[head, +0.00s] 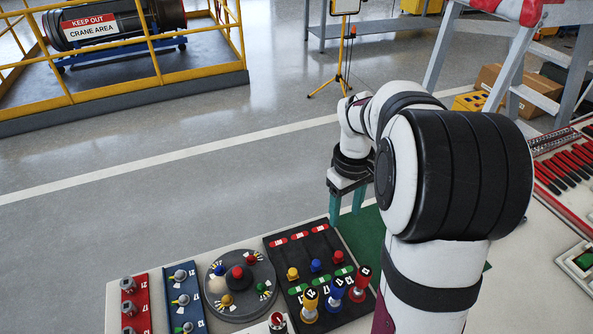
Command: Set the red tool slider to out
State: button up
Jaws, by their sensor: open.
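A dark panel (283,257) on the table carries a row of small yellow, blue and red knobs. The red knob (338,257) is the rightmost, between a red label (319,228) on the far side and a green label (344,271) on the near side. It sits closer to the green label. The label text is too small to read, so I cannot tell which end is out. My gripper (346,208) points down with its teal fingers apart and empty. In the picture it is above and slightly right of the red knob, beyond the panel's far edge. It appears clear of the knob.
Taller yellow (309,304), blue (334,293) and red (361,284) handles stand at the panel's near side. A round grey dial plate (240,283) and blue and red switch panels lie to the left. A green mat (371,235) lies right of the panel, partly behind my arm.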

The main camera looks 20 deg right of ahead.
aim_at(338, 253)
notch_tip(338, 253, down, 16)
jog(key=shift+d+r, duration=0.1)
jog(key=shift+d, duration=0.05)
grip_shut()
dwell(0.3)
jog(key=shift+w, duration=0.1)
dwell(1.1)
